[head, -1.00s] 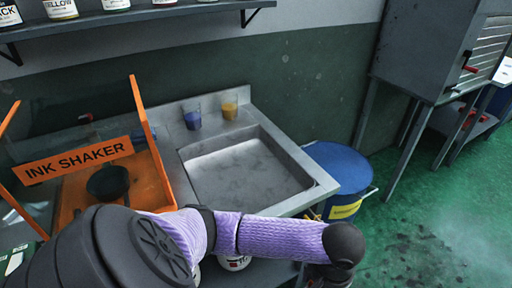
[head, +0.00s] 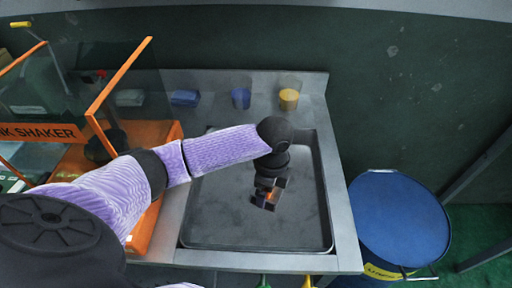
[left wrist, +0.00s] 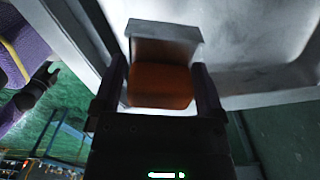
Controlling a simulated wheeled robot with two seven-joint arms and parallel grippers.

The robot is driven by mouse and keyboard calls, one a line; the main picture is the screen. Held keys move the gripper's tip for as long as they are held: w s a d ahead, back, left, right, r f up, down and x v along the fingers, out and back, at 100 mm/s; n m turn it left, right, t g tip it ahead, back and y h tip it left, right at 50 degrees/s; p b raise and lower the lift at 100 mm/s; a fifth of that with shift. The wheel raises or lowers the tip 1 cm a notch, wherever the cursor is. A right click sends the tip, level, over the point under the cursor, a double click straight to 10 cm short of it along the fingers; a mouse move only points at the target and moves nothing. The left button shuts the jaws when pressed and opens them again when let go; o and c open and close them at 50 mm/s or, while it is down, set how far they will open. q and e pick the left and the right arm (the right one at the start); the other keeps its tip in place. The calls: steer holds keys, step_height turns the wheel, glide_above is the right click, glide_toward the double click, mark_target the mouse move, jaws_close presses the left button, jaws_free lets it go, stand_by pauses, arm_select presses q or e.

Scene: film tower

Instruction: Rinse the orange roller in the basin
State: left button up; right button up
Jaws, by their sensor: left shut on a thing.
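My left gripper (head: 265,203) is over the grey metal basin (head: 215,225), inside its outline in the head view. It is shut on the orange roller, which shows in the left wrist view (left wrist: 160,87) between the two fingers, beneath a pale block-like part. In the head view only a small orange patch of the roller shows between the dark fingers. Whether the roller touches the basin floor I cannot tell. The basin looks empty otherwise.
A blue cup (head: 241,98) and a yellow cup (head: 289,99) stand on the basin's back ledge. A blue drum (head: 400,215) stands right of the basin. The orange ink shaker (head: 150,135) with clear panels stands on the left.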

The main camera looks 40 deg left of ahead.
arm_select(q)
steer(key=w+a+r+m, duration=0.3)
steer(key=w+a+m, duration=0.25)
steer(key=m, duration=1.05)
step_height(320, 180, down, 10)
steer(key=b, duration=0.7)
steer(key=shift+a+r+b, duration=0.2)
steer(key=shift+r+b, duration=0.05)
steer(key=shift+b, duration=0.15)
arm_select(e)
step_height(320, 180, down, 8)
steer(key=s+d, duration=0.2)
steer(key=s, duration=0.1)
steer(key=shift+d+r+g, duration=0.15)
steer(key=shift+d+g, duration=0.05)
steer(key=shift+g, duration=0.2)
steer(key=shift+w+a, duration=0.15)
